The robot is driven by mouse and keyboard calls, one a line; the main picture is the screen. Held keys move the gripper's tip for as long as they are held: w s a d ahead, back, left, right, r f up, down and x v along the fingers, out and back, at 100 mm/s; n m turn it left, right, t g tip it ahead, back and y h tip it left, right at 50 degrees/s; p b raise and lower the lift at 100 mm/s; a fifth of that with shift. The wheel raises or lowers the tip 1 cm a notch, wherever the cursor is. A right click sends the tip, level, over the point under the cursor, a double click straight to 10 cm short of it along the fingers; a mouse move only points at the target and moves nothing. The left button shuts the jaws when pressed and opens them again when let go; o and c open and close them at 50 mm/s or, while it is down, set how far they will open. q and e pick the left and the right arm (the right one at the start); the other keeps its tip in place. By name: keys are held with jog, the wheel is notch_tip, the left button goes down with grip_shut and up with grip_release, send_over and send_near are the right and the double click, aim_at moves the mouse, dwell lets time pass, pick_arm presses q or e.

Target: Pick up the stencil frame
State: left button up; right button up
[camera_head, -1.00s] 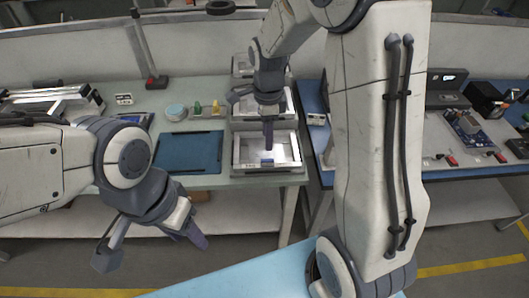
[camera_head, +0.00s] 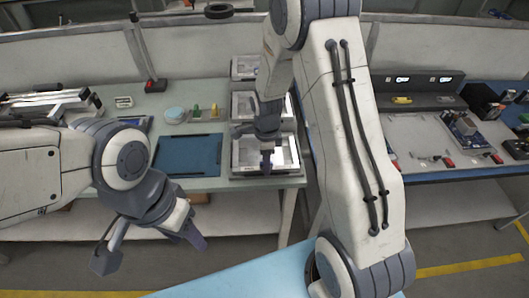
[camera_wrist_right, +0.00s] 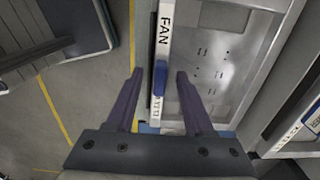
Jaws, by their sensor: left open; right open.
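A stencil frame with a pale rim and a shiny metal panel (camera_head: 286,152) lies at the front of a row of similar frames on the left-hand bench. In the right wrist view its white edge strip (camera_wrist_right: 165,45) carries the label "FAN" and a blue tab. My right gripper (camera_head: 267,160) is over this front frame in the head view. In the right wrist view the open right gripper (camera_wrist_right: 159,74) has its fingers on either side of the edge strip, with gaps visible. My left gripper (camera_head: 152,252) is open and empty in front of the bench, away from the frames.
More frames (camera_head: 240,104) lie behind the front one. The right-hand bench holds a circuit board (camera_head: 461,126) and small parts.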

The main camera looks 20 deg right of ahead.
grip_shut()
dwell(1.4)
